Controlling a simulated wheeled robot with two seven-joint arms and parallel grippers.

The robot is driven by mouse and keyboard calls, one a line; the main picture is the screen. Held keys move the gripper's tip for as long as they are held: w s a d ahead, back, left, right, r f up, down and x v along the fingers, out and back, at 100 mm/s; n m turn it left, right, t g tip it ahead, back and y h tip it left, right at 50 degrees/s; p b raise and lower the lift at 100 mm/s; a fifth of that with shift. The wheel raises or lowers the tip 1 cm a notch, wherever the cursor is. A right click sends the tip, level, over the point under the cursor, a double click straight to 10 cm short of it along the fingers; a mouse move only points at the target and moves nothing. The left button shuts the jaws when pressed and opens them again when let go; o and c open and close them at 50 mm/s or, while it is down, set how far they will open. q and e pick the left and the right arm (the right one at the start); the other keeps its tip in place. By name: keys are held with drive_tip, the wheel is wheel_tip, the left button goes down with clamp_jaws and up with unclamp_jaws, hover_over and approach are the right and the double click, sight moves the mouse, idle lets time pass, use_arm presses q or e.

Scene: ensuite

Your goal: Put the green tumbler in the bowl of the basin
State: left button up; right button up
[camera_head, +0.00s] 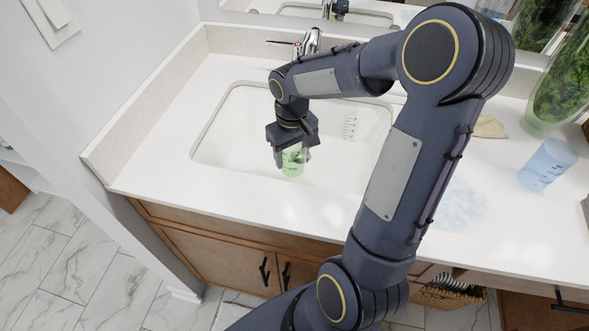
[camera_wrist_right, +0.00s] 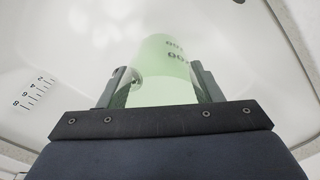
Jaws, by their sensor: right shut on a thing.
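The green tumbler (camera_head: 293,161) is translucent with dark markings. My right gripper (camera_head: 292,152) is shut on it and holds it over the bowl of the basin (camera_head: 230,140), near the front side. In the right wrist view the tumbler (camera_wrist_right: 162,70) sits between the two fingers (camera_wrist_right: 160,88), with the white basin bowl (camera_wrist_right: 60,50) around it. Whether the tumbler's bottom touches the basin cannot be told. My left gripper is not in view.
A chrome faucet (camera_head: 311,42) stands behind the basin. A blue tumbler (camera_head: 547,164) and a green glass vase (camera_head: 560,85) stand on the right of the white counter (camera_head: 150,170). A yellowish item (camera_head: 490,128) lies near the vase. A side wall bounds the counter's left.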

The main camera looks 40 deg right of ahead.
sight(293, 170)
wheel_tip(293, 170, down, 6)
drive_tip(key=shift+f+b, duration=0.25)
drive_tip(key=shift+b, duration=0.05)
drive_tip(key=shift+f, duration=0.1)
drive_tip(key=o, duration=0.5)
drive_tip(key=shift+f, duration=0.1)
drive_tip(key=o, duration=0.5)
drive_tip(key=shift+c, duration=0.2)
